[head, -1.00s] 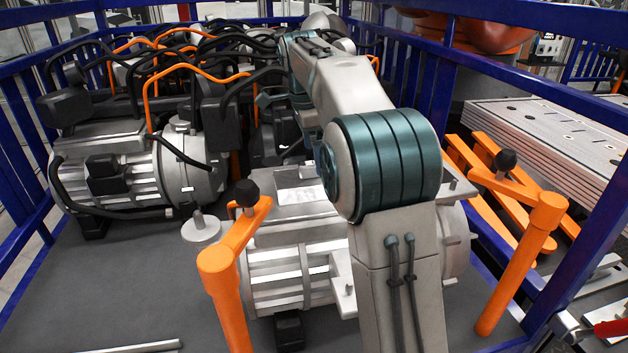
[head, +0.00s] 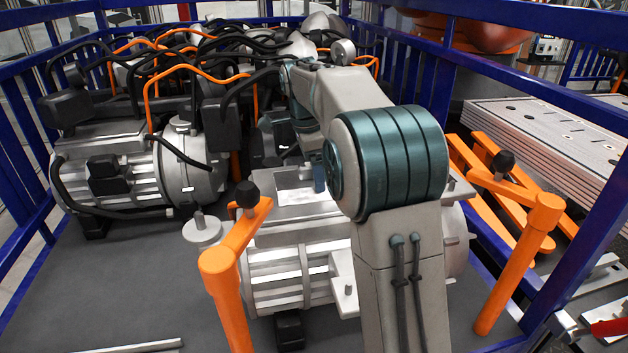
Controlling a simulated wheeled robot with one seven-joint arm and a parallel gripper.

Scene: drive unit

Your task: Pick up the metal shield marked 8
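No mark "8" can be read in the head view, so I cannot tell for certain which part is the shield. A flat, bright metal plate (head: 297,196) lies on top of the near drive unit (head: 278,270), partly covered by my arm. My arm rises in front of this unit, bends over at the teal joint and comes down behind it. A small dark blue part and a light grey part show above the plate, beside my arm. My gripper's fingers are hidden behind my arm, and I see nothing held.
A second drive unit (head: 130,170) stands at the left, with black and orange cables (head: 190,72) behind it. Orange posts (head: 228,300) with black knobs flank the near unit. Blue rails (head: 600,235) enclose the area. The grey floor (head: 120,285) at front left is mostly clear.

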